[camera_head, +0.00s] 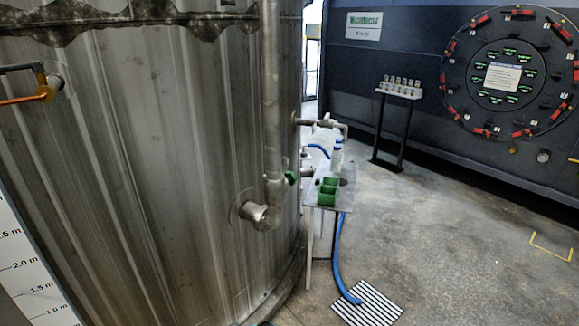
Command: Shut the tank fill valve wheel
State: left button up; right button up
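A large corrugated metal tank (150,160) fills the left half of the head view. A vertical pipe (272,90) runs down its right side and bends into a fitting (255,212) on the tank wall. A small green part (291,177), which looks like a valve wheel seen nearly edge-on, sits just right of this pipe. It is too small to tell how far it is turned. A yellow and orange valve handle (42,92) is at the tank's upper left. Neither of my grippers is in view.
A small table (312,196) with green bins (328,191) and bottles stands beside the tank. A blue hose (337,260) drops to a striped floor grate (366,305). A stand (400,91) and a dark wall panel (415,40) are behind. The concrete floor (450,240) at right is clear.

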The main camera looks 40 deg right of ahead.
aim_at(290, 176)
jog(key=i+l+u, duration=0.3)
jog(key=l, duration=1.6)
jog(key=k+l+u, duration=0.1)
jog(key=l+u, duration=0.25)
jog(key=l, duration=1.5)
jog(key=k+l, duration=0.1)
jog(key=l, duration=0.25)
jog(key=k+l+u, duration=0.1)
jog(key=l, duration=0.25)
jog(key=k+l, duration=0.15)
jog(key=l, duration=0.15)
jog(key=k+l+u, duration=0.1)
jog(key=l, duration=0.6)
jog(key=k+l+u, duration=0.15)
jog(key=l, duration=0.2)
jog(key=k+l, duration=0.1)
jog(key=l, duration=0.25)
jog(key=l+u, duration=0.1)
jog(key=l, duration=0.25)
jog(key=k, duration=0.05)
